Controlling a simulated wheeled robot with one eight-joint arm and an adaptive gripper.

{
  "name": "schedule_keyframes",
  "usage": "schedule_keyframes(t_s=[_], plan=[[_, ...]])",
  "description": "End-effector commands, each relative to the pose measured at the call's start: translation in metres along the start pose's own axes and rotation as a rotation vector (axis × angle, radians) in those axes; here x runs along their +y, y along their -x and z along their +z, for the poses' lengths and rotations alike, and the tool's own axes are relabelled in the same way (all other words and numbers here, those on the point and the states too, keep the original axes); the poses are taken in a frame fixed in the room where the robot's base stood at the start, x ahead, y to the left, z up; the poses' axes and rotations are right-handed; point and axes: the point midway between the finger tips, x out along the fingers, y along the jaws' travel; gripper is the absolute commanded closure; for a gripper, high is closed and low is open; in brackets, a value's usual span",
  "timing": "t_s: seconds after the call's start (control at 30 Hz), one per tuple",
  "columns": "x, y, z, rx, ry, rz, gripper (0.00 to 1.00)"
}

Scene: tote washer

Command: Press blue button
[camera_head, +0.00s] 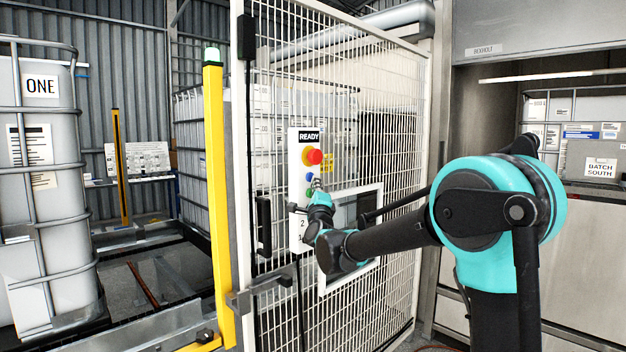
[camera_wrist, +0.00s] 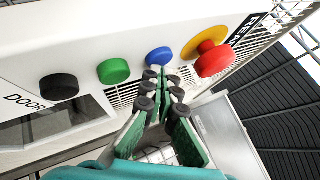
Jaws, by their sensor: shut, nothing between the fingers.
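The blue button (camera_wrist: 159,57) stands out from the white control panel (camera_wrist: 100,40), between a green button (camera_wrist: 113,71) and a red mushroom button on a yellow base (camera_wrist: 214,60). In the head view the blue button (camera_head: 309,177) is small, below the red one (camera_head: 315,156). My gripper (camera_wrist: 163,72) is shut and empty, its fingertips right at the lower side of the blue button. I cannot tell whether they touch it. In the head view my gripper (camera_head: 317,184) is at the panel front and hides part of the button column.
A black button (camera_wrist: 59,87) sits beyond the green one, near a "DOOR" label. The panel, marked "READY" (camera_head: 308,137), hangs on a white mesh door (camera_head: 395,130). A yellow post (camera_head: 216,200) stands left of it. A tank marked "ONE" (camera_head: 40,130) is far left.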

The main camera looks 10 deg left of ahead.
Motion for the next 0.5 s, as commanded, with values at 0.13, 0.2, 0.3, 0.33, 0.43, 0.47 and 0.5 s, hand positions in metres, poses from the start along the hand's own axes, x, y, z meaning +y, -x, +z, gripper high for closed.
schedule_keyframes(t_s=[0.13, 0.2, 0.3, 0.33, 0.43, 0.47, 0.5], plan=[[0.0000, -0.0001, 0.0002, 0.000, 0.000, 0.000, 1.00], [0.0000, -0.0001, 0.0002, 0.000, 0.000, 0.000, 1.00], [-0.0005, 0.0004, -0.0002, 0.000, 0.001, 0.000, 1.00], [-0.0008, 0.0009, -0.0006, 0.000, 0.001, 0.000, 1.00], [-0.0027, 0.0034, -0.0025, 0.000, 0.001, 0.000, 1.00], [-0.0032, 0.0042, -0.0031, 0.000, 0.001, 0.000, 1.00], [-0.0039, 0.0052, -0.0038, 0.000, 0.001, 0.000, 1.00]])
